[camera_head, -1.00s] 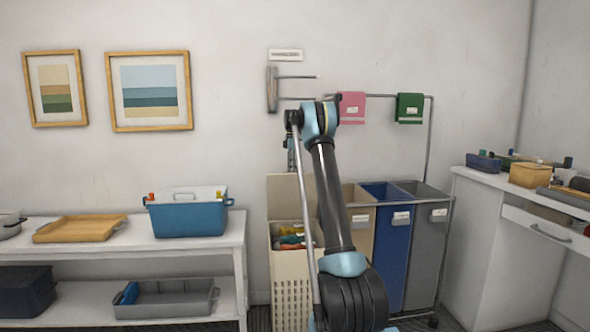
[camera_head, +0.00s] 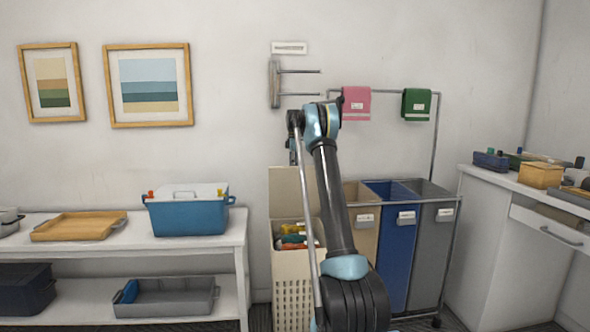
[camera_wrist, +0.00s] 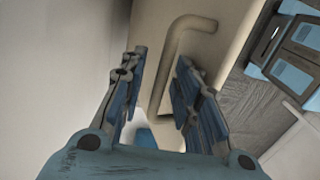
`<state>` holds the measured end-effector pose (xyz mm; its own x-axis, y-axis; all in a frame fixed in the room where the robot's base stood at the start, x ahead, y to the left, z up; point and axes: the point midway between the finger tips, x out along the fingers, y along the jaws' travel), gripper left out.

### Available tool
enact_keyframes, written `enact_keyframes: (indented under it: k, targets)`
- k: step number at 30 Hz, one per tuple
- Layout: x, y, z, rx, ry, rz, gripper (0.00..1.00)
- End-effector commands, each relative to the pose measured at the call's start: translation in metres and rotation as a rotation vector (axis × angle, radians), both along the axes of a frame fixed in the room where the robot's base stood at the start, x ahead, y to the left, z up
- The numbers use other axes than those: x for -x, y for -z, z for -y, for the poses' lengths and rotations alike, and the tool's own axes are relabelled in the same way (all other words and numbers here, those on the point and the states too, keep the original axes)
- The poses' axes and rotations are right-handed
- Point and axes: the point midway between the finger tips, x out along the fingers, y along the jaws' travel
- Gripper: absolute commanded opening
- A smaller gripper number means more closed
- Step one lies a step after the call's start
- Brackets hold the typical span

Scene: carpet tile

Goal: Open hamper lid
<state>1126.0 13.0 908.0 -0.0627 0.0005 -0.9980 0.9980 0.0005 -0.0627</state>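The cream hamper (camera_head: 291,284) with a slotted front stands in the middle of the head view, partly hidden by my arm. Its lid (camera_head: 284,190) stands raised at the back, and coloured cloths (camera_head: 291,240) show inside. In the wrist view, a cream bent-bar handle (camera_wrist: 172,50) stands out from a cream panel (camera_wrist: 233,18). My gripper (camera_wrist: 158,72) is open, with its blue-padded fingers on either side of the handle and gaps visible. In the head view my gripper is mostly hidden behind my arm.
Right of the hamper is a wheeled sorter frame with tan, blue (camera_head: 398,245) and grey bins and hanging pink and green cloths. A white shelf (camera_head: 120,252) with a blue cooler (camera_head: 188,215) stands left. A white counter (camera_head: 505,240) stands right.

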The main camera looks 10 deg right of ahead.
Motion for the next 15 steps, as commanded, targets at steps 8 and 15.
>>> enact_keyframes:
  k: [8, 15]
  targets:
    - [0.008, -0.013, -0.001, 0.000, -0.001, 0.007, 0.30]
    - [0.006, -0.042, -0.001, 0.000, -0.001, 0.006, 0.30]
